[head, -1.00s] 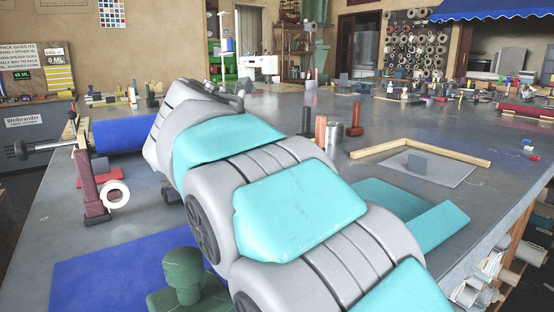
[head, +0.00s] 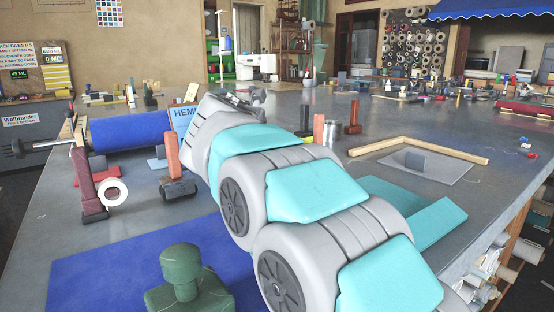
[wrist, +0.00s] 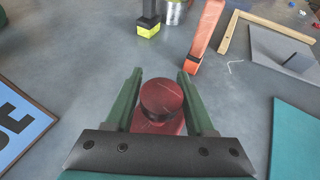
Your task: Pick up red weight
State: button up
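In the wrist view, a dark red weight (wrist: 162,98) with a round top stands between the two green fingers of my gripper (wrist: 160,76). The fingers are apart, one on each side of it, with small gaps visible; the gripper is open. The weight's lower part is partly hidden by the gripper's dark bar. In the head view my arm hides this weight and my gripper.
A green weight (head: 182,275) stands on a blue mat (head: 90,270). An orange post (wrist: 206,38), black-yellow post (wrist: 148,18) and wooden frame (wrist: 262,28) lie beyond.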

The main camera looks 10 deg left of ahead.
grip_shut()
jog(key=shift+r, duration=0.1)
dwell(0.9)
